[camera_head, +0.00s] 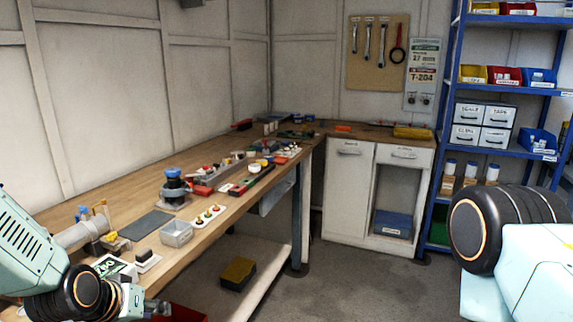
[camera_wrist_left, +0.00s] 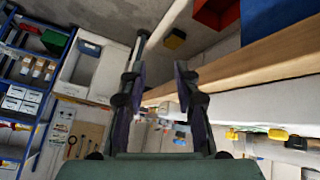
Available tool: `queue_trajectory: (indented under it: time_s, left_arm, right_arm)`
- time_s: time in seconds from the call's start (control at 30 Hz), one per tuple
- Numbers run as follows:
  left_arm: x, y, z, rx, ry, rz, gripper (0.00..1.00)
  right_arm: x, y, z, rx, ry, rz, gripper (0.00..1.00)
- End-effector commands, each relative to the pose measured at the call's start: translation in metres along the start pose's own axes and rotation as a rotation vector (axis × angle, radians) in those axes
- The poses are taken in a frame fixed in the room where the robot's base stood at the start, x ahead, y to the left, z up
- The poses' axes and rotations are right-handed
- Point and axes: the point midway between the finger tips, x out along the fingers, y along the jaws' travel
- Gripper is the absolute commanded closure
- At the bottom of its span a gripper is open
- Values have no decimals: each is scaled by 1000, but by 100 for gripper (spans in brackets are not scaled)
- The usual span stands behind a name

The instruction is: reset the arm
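My left arm comes in at the lower left of the head view, beside the front edge of the wooden workbench (camera_head: 137,189). My left gripper (camera_head: 155,307) shows there only as small dark parts near the bottom edge. In the left wrist view its two fingers (camera_wrist_left: 161,88) stand apart with nothing between them, so it is open and empty. The bench edge runs beside the fingers in that view. My right arm shows at the lower right of the head view; its gripper is out of the picture.
The bench bears a grey bin (camera_head: 177,234), a blue-topped device (camera_head: 174,188) and several small parts. A yellow-topped block (camera_head: 238,272) lies on the low shelf below. A blue shelving rack (camera_head: 509,90) stands at the right. The grey floor between is clear.

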Motion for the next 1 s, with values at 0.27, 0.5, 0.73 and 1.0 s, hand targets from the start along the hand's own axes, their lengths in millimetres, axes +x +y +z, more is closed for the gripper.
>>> queue_trajectory:
  time_s: [0.27,0.5,0.73,1.0]
  left_arm:
    - [30,-9,188,-33,-212,-118,69]
    - [10,-21,332,30,-474,-184,69]
    - [-2,-26,401,76,-623,-192,69]
    - [-4,-27,406,74,-636,-193,69]
  right_arm:
    - [24,0,0,0,0,0,60]
    - [40,0,0,0,0,0,60]
    - [49,0,0,0,0,0,60]
    - [48,0,0,0,1,0,60]
